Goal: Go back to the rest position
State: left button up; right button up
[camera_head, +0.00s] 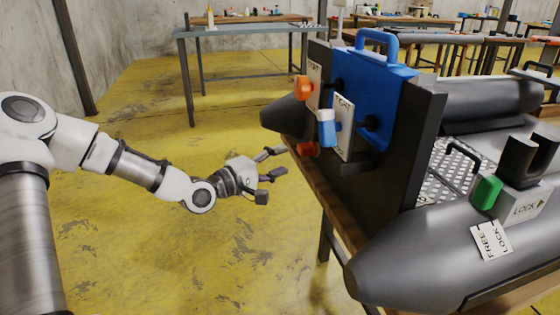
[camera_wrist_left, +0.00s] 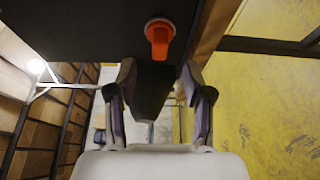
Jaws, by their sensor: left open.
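My left gripper (camera_head: 272,185) hangs in the air over the yellow floor, left of the boat's transom. Its fingers are apart with nothing held. In the left wrist view, its two fingers (camera_wrist_left: 158,82) frame a dark tapered boat end farther off. The grey inflatable boat (camera_head: 430,240) rests on a table at the right. Its dark transom board (camera_head: 412,140) carries a blue motor bracket (camera_head: 372,85) with a handle. An orange knob shows above the fingers in the left wrist view (camera_wrist_left: 159,36). My right gripper is not in view.
Orange knobs (camera_head: 303,88) and a blue-white knob (camera_head: 327,128) stick out from the transom towards my left arm. A table (camera_head: 245,31) stands behind. The floor (camera_head: 150,240) beneath my left arm is clear.

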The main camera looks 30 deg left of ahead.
pick_arm(q)
jog(key=shift+s, duration=0.2)
jog(key=s+d+f+m+g+p, duration=0.25)
jog(key=s+d+g+p, duration=0.85)
jog(key=p, duration=1.5)
jog(key=s+d+m+g+y+p, duration=0.2)
jog(key=s+m+g+y+p, duration=0.3)
jog(key=s+m+p, duration=0.6)
jog(key=s+g, duration=0.1)
jog(key=s, duration=0.9)
jog(key=shift+s+y, duration=0.3)
jog(key=shift+s, duration=0.05)
